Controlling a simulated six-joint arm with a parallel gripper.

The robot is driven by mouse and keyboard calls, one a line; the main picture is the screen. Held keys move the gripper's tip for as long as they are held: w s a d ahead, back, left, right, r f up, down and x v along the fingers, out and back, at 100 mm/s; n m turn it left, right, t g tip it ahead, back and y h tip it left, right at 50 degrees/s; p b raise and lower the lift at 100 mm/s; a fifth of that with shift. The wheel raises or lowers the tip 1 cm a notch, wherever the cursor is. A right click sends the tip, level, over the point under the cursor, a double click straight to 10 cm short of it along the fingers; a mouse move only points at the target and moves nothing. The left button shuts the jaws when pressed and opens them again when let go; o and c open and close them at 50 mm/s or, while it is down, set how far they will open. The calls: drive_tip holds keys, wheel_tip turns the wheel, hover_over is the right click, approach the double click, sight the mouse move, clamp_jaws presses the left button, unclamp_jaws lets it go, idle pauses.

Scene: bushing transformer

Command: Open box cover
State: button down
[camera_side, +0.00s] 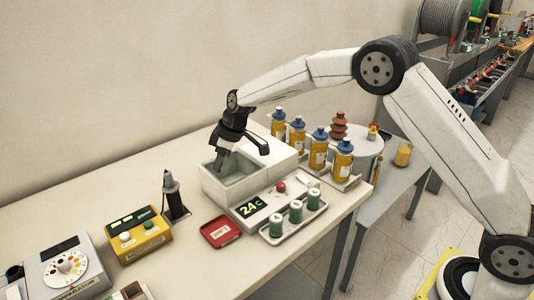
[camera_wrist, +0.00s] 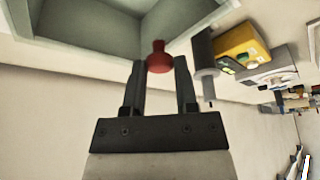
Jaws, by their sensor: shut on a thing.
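The white box (camera_side: 206,186) stands on the bench in the side view, with its pale green inside open to view. In the wrist view its rim and inner wall (camera_wrist: 85,33) show at the top. My gripper (camera_side: 219,168) points down over the box's left part. In the wrist view my gripper (camera_wrist: 160,68) is shut on a small red knob-shaped piece (camera_wrist: 159,58) between its fingertips. The side view does not show this piece. A white flat-topped part (camera_side: 283,157) adjoins the opening on the right; I cannot tell whether it is the cover.
A panel reading 24c (camera_side: 250,209) and a tray of green cylinders (camera_side: 296,214) lie in front of the box. Yellow bottles with blue caps (camera_side: 318,150) stand behind right. A red dish (camera_side: 220,232), black stand (camera_side: 174,198) and yellow instrument (camera_side: 141,236) are left; the back-left bench is clear.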

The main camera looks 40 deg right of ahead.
sight(249, 155)
drive_tip(key=d, duration=1.2)
drive_tip(key=shift+c, duration=1.9)
unclamp_jaws()
drive_tip(key=shift+a, duration=0.1)
drive_tip(key=v, duration=0.8)
